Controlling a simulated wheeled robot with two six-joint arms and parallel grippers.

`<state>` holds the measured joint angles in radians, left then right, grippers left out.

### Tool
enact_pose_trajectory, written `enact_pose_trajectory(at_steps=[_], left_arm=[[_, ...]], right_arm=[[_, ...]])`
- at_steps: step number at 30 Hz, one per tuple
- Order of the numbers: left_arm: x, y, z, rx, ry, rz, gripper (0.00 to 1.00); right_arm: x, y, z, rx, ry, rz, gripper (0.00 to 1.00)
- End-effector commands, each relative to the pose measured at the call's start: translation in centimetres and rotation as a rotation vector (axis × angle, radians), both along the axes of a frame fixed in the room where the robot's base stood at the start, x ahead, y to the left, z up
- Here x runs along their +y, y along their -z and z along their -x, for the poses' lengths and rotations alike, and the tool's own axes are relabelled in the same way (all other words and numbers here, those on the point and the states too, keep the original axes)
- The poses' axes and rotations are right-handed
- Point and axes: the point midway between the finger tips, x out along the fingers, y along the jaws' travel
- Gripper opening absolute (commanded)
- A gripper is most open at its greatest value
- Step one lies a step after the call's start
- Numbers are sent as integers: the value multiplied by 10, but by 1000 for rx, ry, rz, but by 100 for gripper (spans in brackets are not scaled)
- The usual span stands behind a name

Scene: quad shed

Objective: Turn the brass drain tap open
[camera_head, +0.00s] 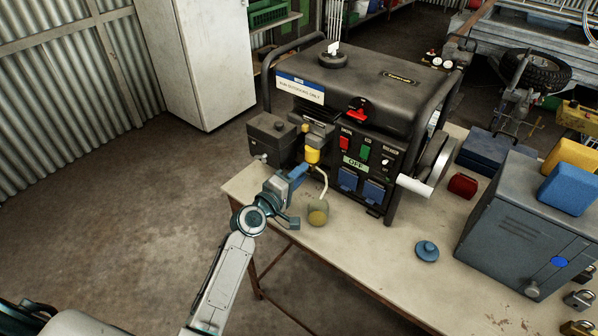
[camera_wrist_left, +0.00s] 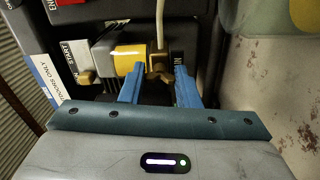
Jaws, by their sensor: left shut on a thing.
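The yellow fuel bowl (camera_head: 312,152) sits on the front left of the black generator (camera_head: 370,90); it also shows in the left wrist view (camera_wrist_left: 129,60). The brass drain tap (camera_wrist_left: 159,68) is beside the bowl, and a pale tube (camera_wrist_left: 160,25) runs from there. In the head view the tube (camera_head: 324,182) leads down toward a glass jar (camera_head: 318,213) with yellowish content on the table. My left gripper (camera_wrist_left: 160,76) is shut on the brass tap, its blue fingertips on either side. In the head view the gripper (camera_head: 300,170) largely hides the tap. My right gripper is not in view.
The generator stands on a worn table (camera_head: 375,262). A blue round cap (camera_head: 427,251), a red block-like item (camera_head: 462,186) and a grey metal box (camera_head: 525,230) lie to the right. The table is bare between jar and cap. The floor at left is open.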

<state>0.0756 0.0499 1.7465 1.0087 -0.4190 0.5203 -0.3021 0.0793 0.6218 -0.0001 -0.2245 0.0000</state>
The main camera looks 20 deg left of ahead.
Motion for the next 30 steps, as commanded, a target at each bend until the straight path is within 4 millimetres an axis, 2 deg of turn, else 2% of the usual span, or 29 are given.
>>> enact_pose_trajectory(at_steps=[10,26,27,30], left_arm=[[0,0,0,46,1,125,6],[0,0,0,52,0,144,6],[0,0,0,52,0,144,35],[0,0,0,52,0,144,51]], right_arm=[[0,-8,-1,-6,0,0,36],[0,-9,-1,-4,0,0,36],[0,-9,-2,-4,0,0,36],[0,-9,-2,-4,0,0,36]])
